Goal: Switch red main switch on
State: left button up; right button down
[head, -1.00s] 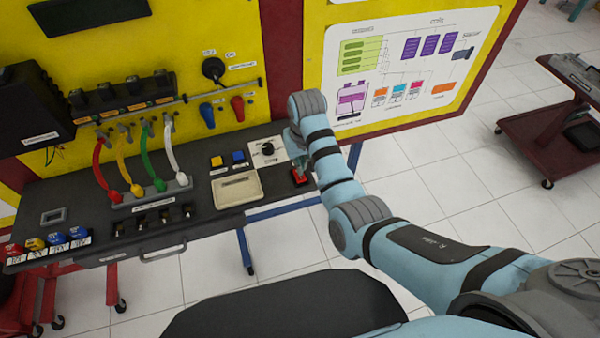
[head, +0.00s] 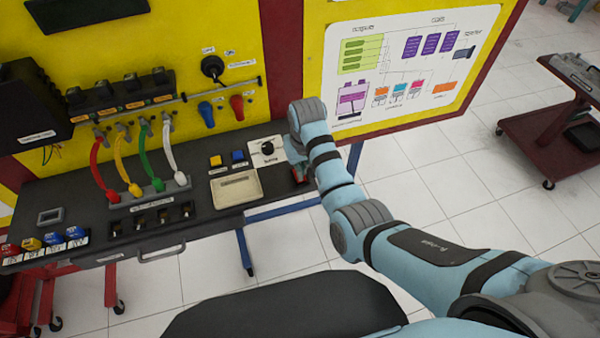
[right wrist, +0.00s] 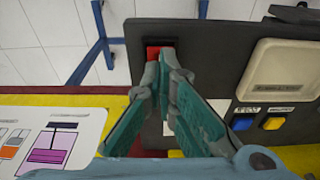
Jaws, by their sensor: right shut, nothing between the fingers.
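The red main switch (head: 301,174) sits at the right end of the dark console shelf. In the head view my right gripper mostly covers it. In the right wrist view the red switch (right wrist: 153,51) shows as a red rocker in a dark frame. My right gripper (head: 297,161) points down over it. In the right wrist view the gripper's fingertips (right wrist: 163,62) are together and empty, right at the switch's near edge. I cannot tell whether they touch it, or which way the rocker is tipped. My left gripper is not in view.
A rotary knob (head: 267,148), yellow button (head: 216,161), blue button (head: 238,156) and cream tray (head: 237,189) lie left of the switch. The yellow panel with a diagram board (head: 410,65) rises behind. A red cart (head: 555,130) stands at right.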

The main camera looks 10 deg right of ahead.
jog(key=shift+f+b, duration=0.55)
jog(key=shift+f, duration=0.55)
dwell(0.9)
notch_tip(320, 180, up, 3)
jog(key=p, duration=0.3)
jog(key=shift+r, duration=0.3)
jog(key=shift+r+b, duration=0.4)
jog(key=shift+r, duration=1.35)
